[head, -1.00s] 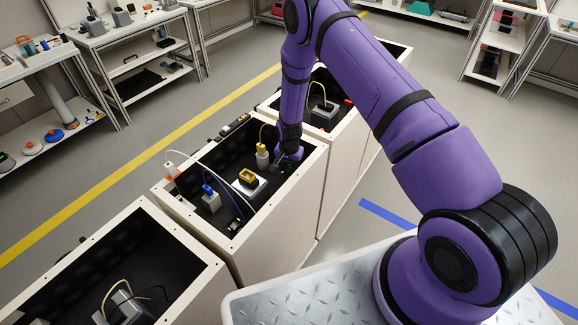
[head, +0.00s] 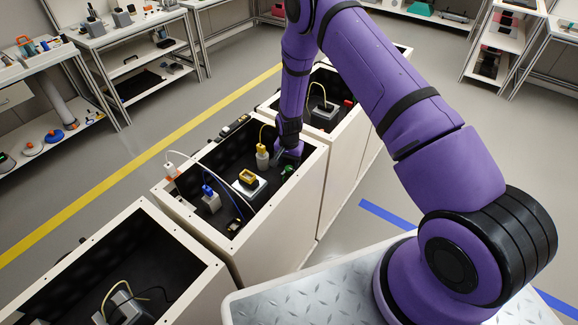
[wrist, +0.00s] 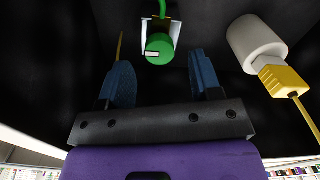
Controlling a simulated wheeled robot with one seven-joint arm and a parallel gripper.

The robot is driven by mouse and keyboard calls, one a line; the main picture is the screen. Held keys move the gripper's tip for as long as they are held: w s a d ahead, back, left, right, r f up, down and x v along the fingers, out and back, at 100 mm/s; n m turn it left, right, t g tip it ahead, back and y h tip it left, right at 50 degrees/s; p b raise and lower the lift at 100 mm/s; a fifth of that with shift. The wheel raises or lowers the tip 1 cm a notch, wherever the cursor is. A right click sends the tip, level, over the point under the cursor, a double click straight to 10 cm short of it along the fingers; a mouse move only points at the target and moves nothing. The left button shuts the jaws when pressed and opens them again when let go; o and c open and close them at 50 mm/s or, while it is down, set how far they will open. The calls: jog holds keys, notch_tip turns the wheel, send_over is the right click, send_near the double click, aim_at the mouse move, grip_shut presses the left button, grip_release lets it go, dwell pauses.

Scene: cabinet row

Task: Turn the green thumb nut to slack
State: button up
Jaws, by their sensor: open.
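The green thumb nut (wrist: 160,48) shows at the top middle of the wrist view, with a white mark on its face and a metal bracket behind it. A green part rises above it. My gripper (wrist: 163,75) is open, with its two blue fingers apart and nothing between them. The nut lies beyond the fingertips, roughly centred between them and not touched. In the head view, a small green thing (head: 288,169), seemingly the nut, shows just below my gripper (head: 279,158) inside the middle cabinet; my fingers are small there.
A white cylinder with a yellow plug (wrist: 284,80) stands close to the right finger. The cabinet walls surround my gripper.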

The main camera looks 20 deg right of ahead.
notch_tip(320, 180, up, 8)
dwell(0.4)
dwell(0.3)
notch_tip(320, 180, up, 19)
jog(key=n+t, duration=0.1)
jog(key=n, duration=0.1)
send_over(289, 167)
jog(key=s+d, duration=0.1)
jog(key=s, duration=0.1)
jog(key=s+d+r+n+t, duration=0.1)
jog(key=s+r, duration=0.3)
jog(key=r, duration=0.4)
jog(key=s+d+r+t, duration=0.1)
jog(key=s+r, duration=0.3)
jog(key=r, duration=0.5)
jog(key=s+d+r+n, duration=0.1)
jog(key=s+r, duration=0.3)
jog(key=s, duration=0.5)
jog(key=s+d+r+n+t, duration=0.1)
jog(key=s+r+n, duration=0.1)
jog(key=s+r, duration=0.3)
jog(key=s+d+r+n+t, duration=0.1)
jog(key=s+r, duration=0.3)
jog(key=s, duration=1)
jog(key=shift+d+r+n, duration=0.2)
jog(key=shift+d+n, duration=0.05)
jog(key=shift+n, duration=0.05)
